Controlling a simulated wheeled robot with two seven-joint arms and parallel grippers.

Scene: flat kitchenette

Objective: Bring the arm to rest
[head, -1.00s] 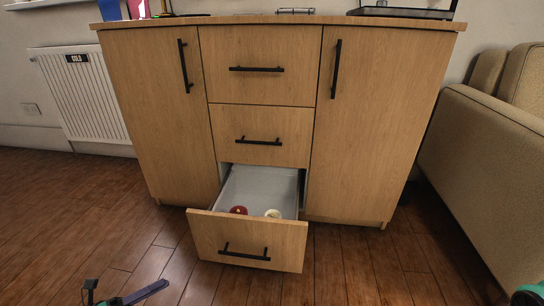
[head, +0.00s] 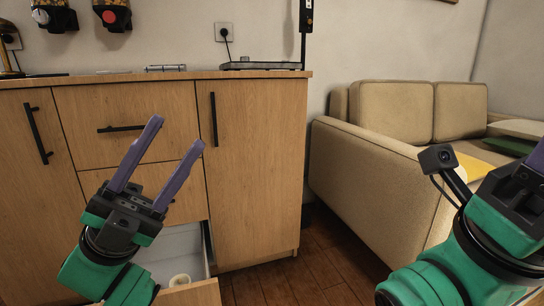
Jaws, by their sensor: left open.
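My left gripper (head: 176,133) is raised in front of the cabinet, its two purple fingers apart and pointing up to the right. Nothing is between them. My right gripper (head: 537,163) is at the right edge, with only part of a purple finger in the picture; the rest is cut off, so its opening cannot be told. The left arm's green wrist covers part of the open bottom drawer (head: 205,293). A pale round item (head: 180,280) lies in the drawer.
The wooden cabinet (head: 255,170) stands ahead, with a flat grey device (head: 262,66) on top. A beige sofa (head: 375,165) is at the right. Two dispensers (head: 113,16) (head: 54,17) hang on the wall. Bare floor (head: 310,275) shows between the arms.

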